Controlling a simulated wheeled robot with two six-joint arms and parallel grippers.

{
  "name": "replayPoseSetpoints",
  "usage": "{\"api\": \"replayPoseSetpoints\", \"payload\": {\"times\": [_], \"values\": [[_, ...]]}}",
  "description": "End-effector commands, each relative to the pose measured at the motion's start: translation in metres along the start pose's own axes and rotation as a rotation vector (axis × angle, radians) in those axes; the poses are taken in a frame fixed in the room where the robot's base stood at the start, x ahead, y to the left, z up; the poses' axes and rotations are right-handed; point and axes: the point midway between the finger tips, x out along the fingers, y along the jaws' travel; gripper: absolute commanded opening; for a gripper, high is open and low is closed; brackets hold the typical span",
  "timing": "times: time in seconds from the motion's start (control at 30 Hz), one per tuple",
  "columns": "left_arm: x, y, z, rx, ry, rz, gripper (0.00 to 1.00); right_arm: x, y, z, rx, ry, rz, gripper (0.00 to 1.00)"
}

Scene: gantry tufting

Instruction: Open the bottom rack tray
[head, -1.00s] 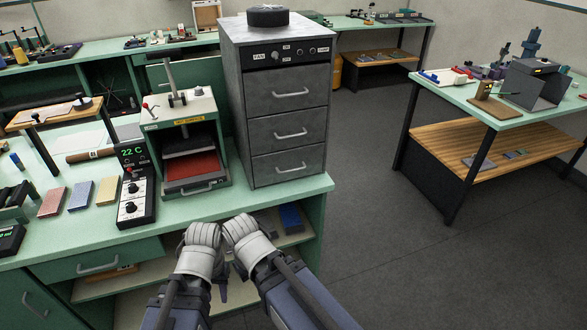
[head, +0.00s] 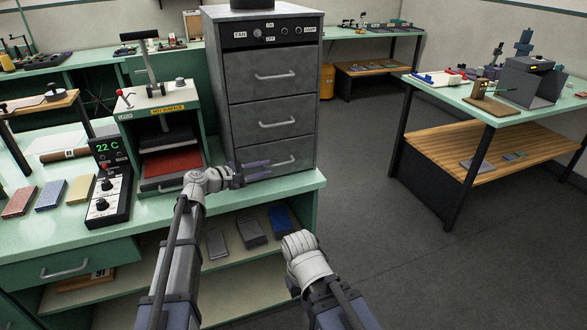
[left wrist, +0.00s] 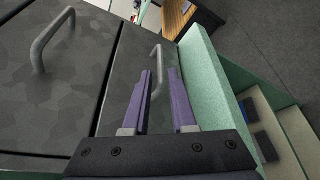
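The grey drawer cabinet (head: 222,120) stands on the green bench with three stacked drawers. Its bottom tray (head: 250,152) is shut, flush with the drawers above, and has a bar handle (head: 290,159). My left gripper (head: 262,168) is in front of this tray, with purple fingers apart, just left of the handle. In the left wrist view the open fingers (left wrist: 166,90) point at the tray front, and the handle (left wrist: 157,62) shows between their tips, close to one finger. I cannot tell whether they touch. Of my right arm only the wrist shows; its gripper fingers are hidden.
A heat press (head: 160,125) with a red bed and a controller (head: 108,180) showing 22 C stand left of the cabinet. Under the bench top is an open shelf (head: 225,262) with grey and blue blocks.

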Motion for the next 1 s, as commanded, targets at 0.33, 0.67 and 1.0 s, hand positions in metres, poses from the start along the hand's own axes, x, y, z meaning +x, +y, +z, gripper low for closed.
{"api": "replayPoseSetpoints", "payload": {"times": [0.33,0.67,1.0], "values": [[0.019,-0.001,0.0,0.002,-0.003,-0.003,0.25,0.004,-0.001,0.0,0.0,0.0,0.0,0.0],[0.069,-0.001,0.0,0.003,-0.003,-0.004,0.25,0.015,-0.002,-0.001,0.0,0.0,0.0,0.0],[0.079,-0.001,0.002,0.004,-0.001,-0.003,0.25,0.016,-0.002,-0.001,0.0,0.0,0.0,0.0]]}}
